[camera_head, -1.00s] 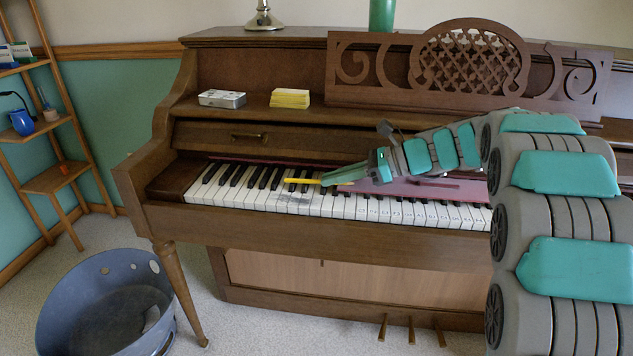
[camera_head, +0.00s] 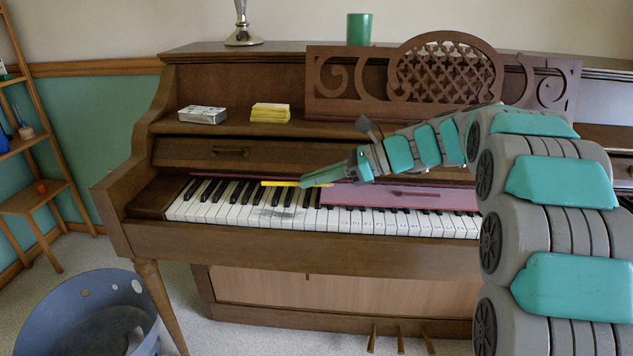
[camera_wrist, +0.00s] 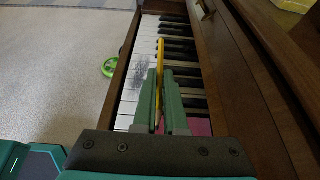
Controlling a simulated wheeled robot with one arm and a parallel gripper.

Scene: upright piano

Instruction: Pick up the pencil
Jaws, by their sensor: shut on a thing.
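A yellow pencil (camera_head: 280,183) juts out to the left from the tips of my gripper (camera_head: 316,180), over the piano keys. In the wrist view the pencil (camera_wrist: 160,62) runs lengthwise between the two green fingers of my gripper (camera_wrist: 160,85), which are shut on it. The pencil's far end points away from the gripper along the keyboard.
The piano keys (camera_head: 230,214) lie below, with a pink strip (camera_head: 400,195) on the right part and grey scribble marks (camera_wrist: 142,75). A metal tin (camera_head: 203,115) and yellow pads (camera_head: 270,112) sit on the ledge. A blue bin (camera_head: 85,310) stands at the lower left.

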